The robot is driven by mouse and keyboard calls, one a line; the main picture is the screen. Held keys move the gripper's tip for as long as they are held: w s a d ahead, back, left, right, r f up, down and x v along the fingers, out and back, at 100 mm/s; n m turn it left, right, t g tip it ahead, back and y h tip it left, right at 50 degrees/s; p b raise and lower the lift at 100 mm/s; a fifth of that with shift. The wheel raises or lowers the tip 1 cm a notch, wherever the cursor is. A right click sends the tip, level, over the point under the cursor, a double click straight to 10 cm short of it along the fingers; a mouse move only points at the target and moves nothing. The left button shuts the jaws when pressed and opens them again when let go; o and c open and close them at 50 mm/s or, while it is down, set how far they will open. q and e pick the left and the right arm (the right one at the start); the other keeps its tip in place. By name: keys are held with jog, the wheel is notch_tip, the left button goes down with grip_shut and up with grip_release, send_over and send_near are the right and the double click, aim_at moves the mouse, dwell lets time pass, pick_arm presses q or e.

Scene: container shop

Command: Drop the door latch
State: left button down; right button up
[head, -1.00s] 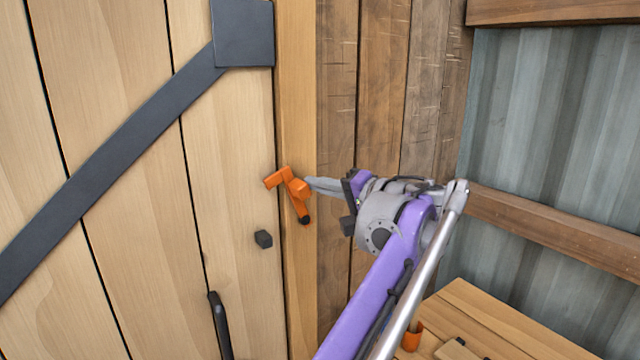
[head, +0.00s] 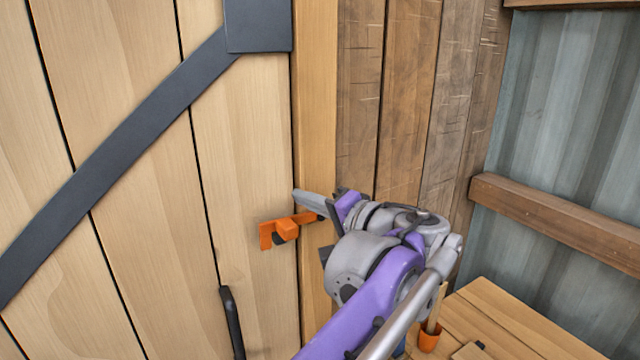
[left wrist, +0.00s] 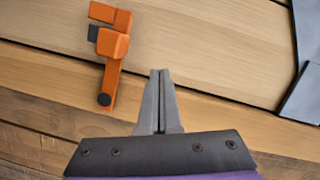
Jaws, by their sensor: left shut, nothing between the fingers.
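The orange door latch (head: 300,220) lies nearly level across the seam between the plank door (head: 240,170) and its post. Its hooked free end is over the dark catch block (head: 279,240) on the door, which it partly hides. The latch also shows in the left wrist view (left wrist: 113,60), with its dark pivot at the lower end and the catch block (left wrist: 93,33) beside the hook. My left gripper (head: 298,196) is shut and empty, just above the latch. In the left wrist view its fingertips (left wrist: 159,74) are beside the latch with a visible gap. My right gripper is out of view.
A black door handle (head: 232,322) is below the latch. A dark metal brace (head: 120,150) crosses the door. A wooden bench (head: 520,325) with an orange cup (head: 429,338) is at lower right, beside a corrugated wall (head: 570,110).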

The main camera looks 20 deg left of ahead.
aim_at(291, 223)
pick_arm(q)
jog(key=shift+s+a+f+p, duration=0.15)
jog(key=shift+s+a+f, duration=0.2)
jog(key=shift+f, duration=0.3)
jog(key=shift+s+a+f+p, duration=0.2)
jog(key=shift+s+a+f, duration=0.1)
jog(key=shift+s+f, duration=0.3)
jog(key=shift+s+a+f+p, duration=0.15)
jog(key=shift+s+a+f, duration=0.15)
jog(key=shift+f, duration=0.45)
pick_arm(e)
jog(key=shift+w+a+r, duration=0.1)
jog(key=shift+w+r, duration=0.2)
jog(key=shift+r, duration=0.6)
